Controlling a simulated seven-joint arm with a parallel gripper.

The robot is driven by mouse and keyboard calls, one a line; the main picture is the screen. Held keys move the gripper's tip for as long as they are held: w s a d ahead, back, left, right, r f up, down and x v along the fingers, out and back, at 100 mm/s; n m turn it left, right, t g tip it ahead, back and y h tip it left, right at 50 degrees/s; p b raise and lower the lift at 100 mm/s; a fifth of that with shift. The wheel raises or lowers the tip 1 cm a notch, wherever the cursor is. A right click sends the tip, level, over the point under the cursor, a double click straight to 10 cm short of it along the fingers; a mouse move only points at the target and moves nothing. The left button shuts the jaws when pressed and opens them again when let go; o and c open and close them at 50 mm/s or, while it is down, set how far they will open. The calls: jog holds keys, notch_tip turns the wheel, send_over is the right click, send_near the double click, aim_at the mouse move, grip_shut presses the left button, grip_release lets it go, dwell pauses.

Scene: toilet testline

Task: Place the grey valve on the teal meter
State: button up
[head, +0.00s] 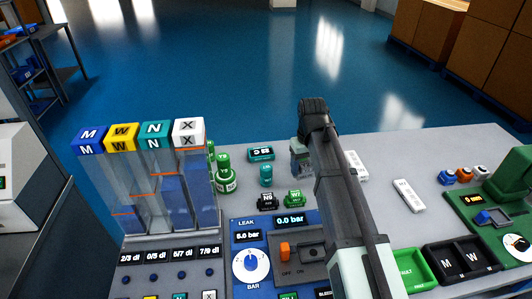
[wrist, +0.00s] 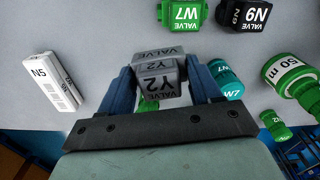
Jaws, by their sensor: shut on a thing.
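My gripper (wrist: 160,85) is shut on the grey valve (wrist: 158,72), marked VALVE Y2, and its blue fingers press both sides. In the head view my gripper (head: 301,158) is beyond the green and black valves and mostly hidden by my arm. Two teal things stand left of it there: a small upright cylinder (head: 266,175) and a low box with a dark marked face (head: 261,153). I cannot tell for sure which is the teal meter. The cylinder, marked W7, shows close to the right finger in the wrist view (wrist: 228,80), apart from the grey valve.
A green W7 valve (head: 295,198) and a black N9 valve (head: 267,200) stand near my gripper. A green cylinder (head: 225,178) is further left. White labelled blocks (head: 409,195) lie right. Tall clear columns with lettered cubes (head: 123,137) rise at the left. A control panel is in front.

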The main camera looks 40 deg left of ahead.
jog(key=w+a+r+n, duration=0.1)
jog(key=a+r, duration=0.1)
jog(key=a, duration=0.6)
jog(key=w+a+r, duration=0.1)
jog(key=a+r, duration=0.1)
jog(key=a, duration=0.6)
jog(key=m, duration=0.3)
send_near(261, 151)
jog(key=shift+w+f, duration=0.1)
jog(key=shift+f, duration=2.45)
jog(key=shift+f, duration=0.1)
jog(key=o, duration=1.2)
jog(key=shift+c, duration=0.2)
notch_tip(261, 151, up, 12)
